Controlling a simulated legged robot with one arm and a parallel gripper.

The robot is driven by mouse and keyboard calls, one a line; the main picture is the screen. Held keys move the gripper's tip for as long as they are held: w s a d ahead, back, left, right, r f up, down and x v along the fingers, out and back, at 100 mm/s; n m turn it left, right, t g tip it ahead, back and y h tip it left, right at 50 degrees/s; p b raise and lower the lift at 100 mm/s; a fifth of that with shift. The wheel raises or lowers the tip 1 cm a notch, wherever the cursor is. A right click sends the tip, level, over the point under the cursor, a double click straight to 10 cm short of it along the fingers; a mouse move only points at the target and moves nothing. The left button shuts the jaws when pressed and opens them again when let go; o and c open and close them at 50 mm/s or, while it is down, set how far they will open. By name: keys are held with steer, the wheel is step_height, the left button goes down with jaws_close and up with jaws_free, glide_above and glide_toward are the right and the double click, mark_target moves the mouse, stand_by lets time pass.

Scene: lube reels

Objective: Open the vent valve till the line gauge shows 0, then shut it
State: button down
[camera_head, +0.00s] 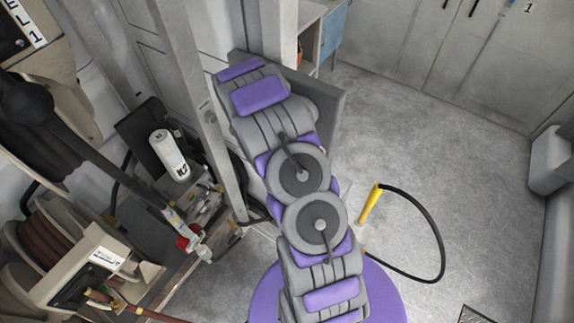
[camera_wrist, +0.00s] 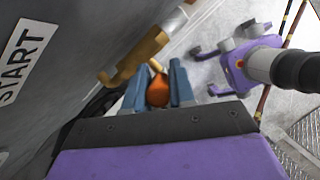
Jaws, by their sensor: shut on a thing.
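In the wrist view, my gripper (camera_wrist: 157,88) has its two blue-grey fingers on either side of an orange-red rounded knob (camera_wrist: 158,92) and is shut on it. A brass fitting (camera_wrist: 140,58) runs just beyond the knob, beside a grey panel. I cannot tell for sure from its looks that this knob is the vent valve's handle. In the head view my gripper is hidden behind my arm and the grey cabinet. I cannot make out the line gauge or its reading in either view.
A grey panel marked START (camera_wrist: 18,58) stands close at the left in the wrist view. In the head view, hose reels (camera_head: 45,235) and a white canister (camera_head: 169,155) are at left. A yellow-handled hose (camera_head: 371,204) lies on open floor at right.

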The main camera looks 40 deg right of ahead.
steer(key=shift+a+f, duration=0.25)
steer(key=shift+a, duration=0.05)
